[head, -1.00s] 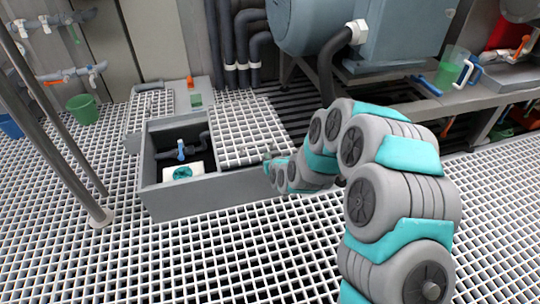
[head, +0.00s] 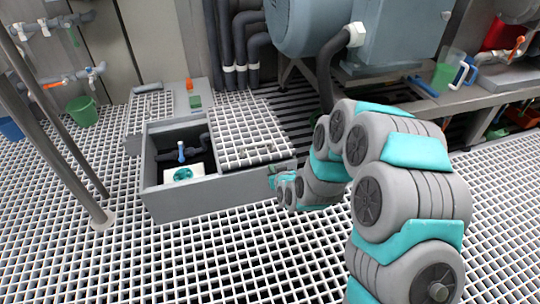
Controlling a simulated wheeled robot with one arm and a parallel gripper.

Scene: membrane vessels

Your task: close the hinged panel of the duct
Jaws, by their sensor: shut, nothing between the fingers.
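The duct (head: 220,190) is a grey box set in the grating floor, left of my arm. Its left part is open from above and shows a blue-handled valve (head: 181,152) and a white piece with a teal ring (head: 183,174). A white grid panel (head: 240,125) lies flat over its right part, with small dark fittings along its front edge. Another grid piece (head: 152,107) lies behind the opening at the left. My gripper (head: 273,182) is shut and empty at the duct's right front corner, small in view; I cannot tell whether it touches the wall.
A metal post (head: 65,140) stands left of the duct. A green bucket (head: 82,110) is behind it. A large blue-grey vessel (head: 310,35) and a bench (head: 450,100) stand at the back right. The grating floor in front is clear.

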